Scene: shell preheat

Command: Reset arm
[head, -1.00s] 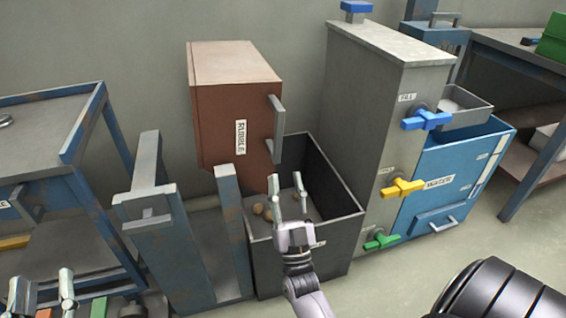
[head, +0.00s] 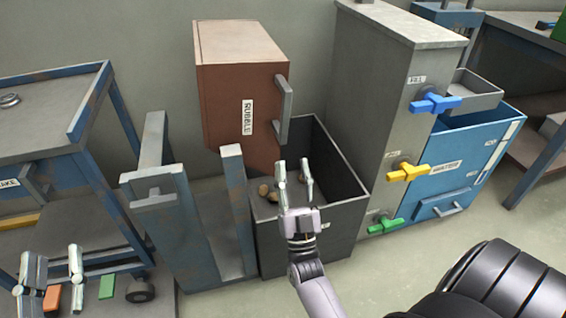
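My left gripper (head: 50,258) is at the lower left. Its two fingers stand apart, with nothing seen between the tips. My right gripper (head: 293,165) is open and empty, its fingers pointing up in the picture. It overlaps the dark open bin (head: 318,235) in the picture. I cannot tell whether its fingers are inside the bin or in front of it. Several brown lumps (head: 264,188) lie in the bin.
A brown box labelled RUBBLE (head: 225,100) is behind the bin. A grey cabinet (head: 370,100) with blue, yellow and green valve handles stands right, beside a blue WATER container (head: 450,180). A blue frame (head: 158,235) and a workbench (head: 40,125) are at left. Floor shows at right (head: 400,265).

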